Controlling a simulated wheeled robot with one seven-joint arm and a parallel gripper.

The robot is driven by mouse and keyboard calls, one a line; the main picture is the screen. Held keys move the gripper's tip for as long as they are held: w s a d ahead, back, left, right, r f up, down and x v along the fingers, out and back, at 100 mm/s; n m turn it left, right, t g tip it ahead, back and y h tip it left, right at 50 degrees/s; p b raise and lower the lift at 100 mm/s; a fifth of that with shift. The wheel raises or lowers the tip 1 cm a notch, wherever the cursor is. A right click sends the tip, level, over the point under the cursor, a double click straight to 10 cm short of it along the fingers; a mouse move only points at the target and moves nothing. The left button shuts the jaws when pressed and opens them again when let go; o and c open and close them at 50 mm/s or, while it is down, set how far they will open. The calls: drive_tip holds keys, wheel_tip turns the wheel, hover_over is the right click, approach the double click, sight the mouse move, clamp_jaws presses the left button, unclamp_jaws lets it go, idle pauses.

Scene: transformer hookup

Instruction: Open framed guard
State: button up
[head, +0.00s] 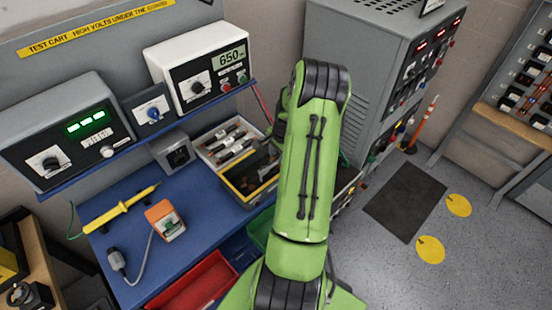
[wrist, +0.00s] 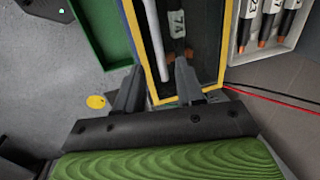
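The framed guard (head: 236,192) is a yellow-framed dark panel on the blue bench, partly hidden behind my green arm in the head view. In the wrist view its yellow frame (wrist: 222,42) surrounds a dark interior. A pale bar (wrist: 155,40) runs lengthwise there, and a labelled part with orange shows beside it. My gripper (wrist: 158,68) is open and empty, its two dark fingers apart over the near end of the frame. I cannot tell whether either finger touches the frame. The fingers are hidden by the arm in the head view.
A white tray of labelled fuse-like parts (head: 226,141) lies beside the guard. A green bin (wrist: 103,30) is on the guard's other side. Red wire (wrist: 270,98) runs nearby. The meter shelf, yellow probe (head: 120,209) and orange switch box (head: 165,220) are left; a grey cabinet (head: 372,60) stands behind.

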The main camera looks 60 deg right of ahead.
sight(276, 163)
drive_tip(key=f, duration=0.3)
drive_tip(key=shift+w+f, duration=0.1)
drive_tip(key=shift+w, duration=0.3)
drive_tip(key=shift+c, duration=0.3)
clamp_jaws()
